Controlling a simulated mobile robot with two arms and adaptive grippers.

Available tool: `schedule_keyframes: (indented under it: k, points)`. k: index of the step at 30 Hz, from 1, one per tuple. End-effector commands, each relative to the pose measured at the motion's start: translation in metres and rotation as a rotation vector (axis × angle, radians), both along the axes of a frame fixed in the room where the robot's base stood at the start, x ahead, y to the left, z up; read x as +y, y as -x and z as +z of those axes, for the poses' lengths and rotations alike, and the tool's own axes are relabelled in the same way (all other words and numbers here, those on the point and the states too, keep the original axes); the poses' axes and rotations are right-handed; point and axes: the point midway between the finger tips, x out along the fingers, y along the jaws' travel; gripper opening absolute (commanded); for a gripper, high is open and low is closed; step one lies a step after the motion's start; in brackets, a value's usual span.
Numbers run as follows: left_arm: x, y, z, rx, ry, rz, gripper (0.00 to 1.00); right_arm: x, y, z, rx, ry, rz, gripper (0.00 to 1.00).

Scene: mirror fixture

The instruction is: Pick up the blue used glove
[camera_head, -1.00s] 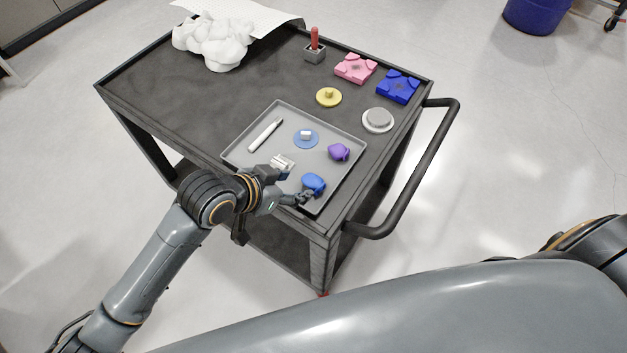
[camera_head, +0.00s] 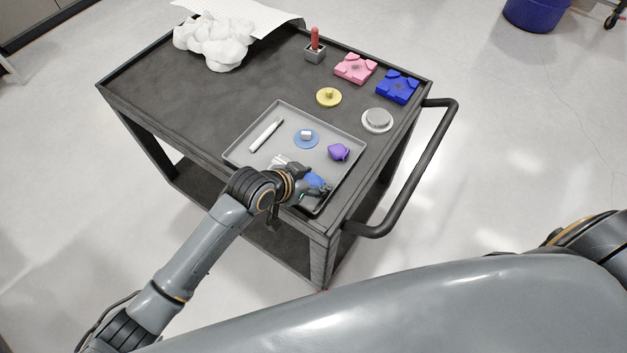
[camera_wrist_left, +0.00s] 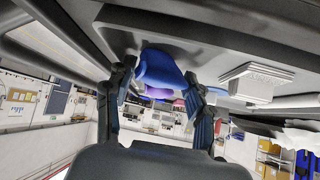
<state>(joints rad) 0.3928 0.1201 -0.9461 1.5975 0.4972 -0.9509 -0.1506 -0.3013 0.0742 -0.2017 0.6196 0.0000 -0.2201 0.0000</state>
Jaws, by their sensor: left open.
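The blue used glove (camera_head: 315,179) lies near the front right corner of the grey tray (camera_head: 357,168), partly hidden by my left gripper (camera_head: 312,184). In the left wrist view the blue glove (camera_wrist_left: 160,67) shows between the two fingertips of the left gripper (camera_wrist_left: 160,72). The fingers are apart, one on each side of the glove. I cannot tell whether they touch it. My right gripper is out of view.
The tray also holds a white pen-like stick (camera_head: 266,134), a blue disc with a white piece (camera_head: 307,138), a purple item (camera_head: 339,152) and a white block (camera_wrist_left: 259,82). The dark cart (camera_head: 200,95) carries more parts behind the tray. Its handle (camera_head: 420,170) sticks out right.

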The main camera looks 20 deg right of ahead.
Motion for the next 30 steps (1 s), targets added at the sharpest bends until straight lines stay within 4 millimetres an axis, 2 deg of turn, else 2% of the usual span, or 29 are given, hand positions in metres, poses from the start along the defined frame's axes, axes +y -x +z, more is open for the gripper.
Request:
schedule_keyframes:
  k: [2, 5, 6, 20, 26, 30]
  points:
    - [0.0, 0.0, 0.0, 0.0, 0.0, 0.0, 0.55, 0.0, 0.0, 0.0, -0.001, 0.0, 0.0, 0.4]
    - [0.0, 0.0, 0.0, 0.0, 0.0, 0.0, 0.38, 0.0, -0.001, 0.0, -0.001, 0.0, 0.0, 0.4]
    - [0.0, 0.0, 0.0, 0.0, 0.0, 0.0, 0.36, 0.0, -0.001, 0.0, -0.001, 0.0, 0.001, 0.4]
    - [0.0, 0.0, 0.004, -0.002, 0.0, 0.0, 0.36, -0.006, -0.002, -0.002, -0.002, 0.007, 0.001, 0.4]
    - [-0.001, -0.001, 0.03, -0.006, 0.004, -0.002, 0.36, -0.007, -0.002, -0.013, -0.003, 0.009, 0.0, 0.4]
    - [0.024, 0.005, 0.059, -0.006, 0.0, 0.001, 0.36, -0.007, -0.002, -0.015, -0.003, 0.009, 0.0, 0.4]
